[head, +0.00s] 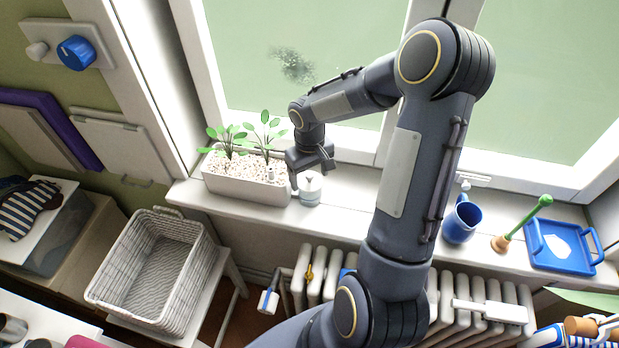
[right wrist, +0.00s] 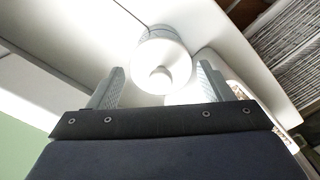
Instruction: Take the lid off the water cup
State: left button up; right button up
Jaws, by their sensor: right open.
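The water cup (head: 310,196), small and pale, stands upright on the windowsill just right of the planter. Its white round lid (head: 310,181) with a small knob is on it. In the right wrist view the lid (right wrist: 150,55) and its knob (right wrist: 160,76) show between and beyond the fingers, with part of the cup's grey side behind. My right gripper (head: 312,176) is open and empty, close above the lid; it also shows in the right wrist view (right wrist: 162,68). I cannot tell whether a finger touches the lid. My left gripper is not in view.
A planter (head: 245,187) with seedlings stands close left of the cup. Right along the windowsill (head: 345,205) are a blue mug (head: 461,220), a green-handled tool (head: 522,224) and a blue tray (head: 541,262). A wicker basket (head: 127,262) stands lower left.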

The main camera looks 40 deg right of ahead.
jog(key=shift+f, duration=0.2)
jog(key=c, duration=0.9)
